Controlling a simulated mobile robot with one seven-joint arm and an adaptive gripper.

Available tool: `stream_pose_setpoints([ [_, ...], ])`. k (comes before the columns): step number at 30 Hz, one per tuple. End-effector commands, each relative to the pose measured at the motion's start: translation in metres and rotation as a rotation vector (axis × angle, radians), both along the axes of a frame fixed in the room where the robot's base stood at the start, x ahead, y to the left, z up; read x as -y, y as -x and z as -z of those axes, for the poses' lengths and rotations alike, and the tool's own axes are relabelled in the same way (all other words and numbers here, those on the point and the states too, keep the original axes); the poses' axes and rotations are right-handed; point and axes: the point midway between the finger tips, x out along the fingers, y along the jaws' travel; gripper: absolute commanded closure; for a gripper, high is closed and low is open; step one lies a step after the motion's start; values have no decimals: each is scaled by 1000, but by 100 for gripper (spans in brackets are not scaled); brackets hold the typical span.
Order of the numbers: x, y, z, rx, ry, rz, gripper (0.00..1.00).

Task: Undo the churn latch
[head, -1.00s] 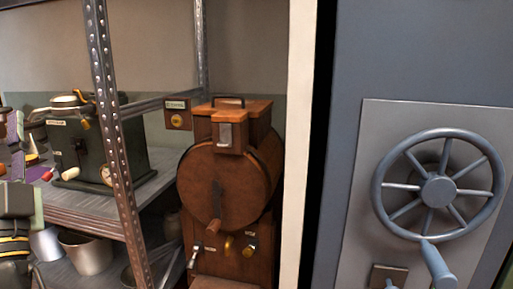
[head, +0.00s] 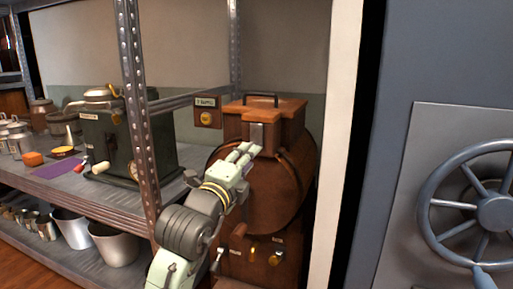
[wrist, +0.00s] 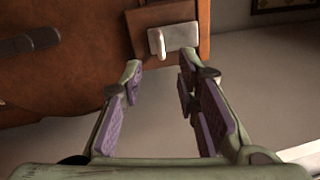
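The churn (head: 285,195) is a brown wooden drum with a boxy lid (head: 270,112) and a black handle on top. Its metal latch (head: 257,132) is a small pale plate on the front of the lid box. In the wrist view the latch (wrist: 178,37) shows as a plate with a small upright tab, at the top of the picture. My gripper (head: 245,152) is in front of the churn, just below and left of the latch. In the wrist view its purple-padded fingers (wrist: 160,78) are open and empty, with the latch beyond the fingertips. No contact shows.
A metal shelf post (head: 140,110) stands left of my arm. The shelf holds a dark green machine (head: 125,145) and several pots. A white wall edge (head: 345,130) and a blue panel with a wheel (head: 495,212) are to the right.

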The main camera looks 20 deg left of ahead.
Motion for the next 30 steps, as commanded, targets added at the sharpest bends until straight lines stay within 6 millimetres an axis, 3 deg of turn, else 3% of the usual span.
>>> stream_pose_setpoints([
  [3, 2, -22, -4, -1, 1, 2, 71],
  [9, 2, -44, -7, 2, 1, 0, 71],
  [20, 2, -49, -6, 2, 1, -1, 71],
  [30, 2, -49, -6, 2, 1, -1, 93],
])
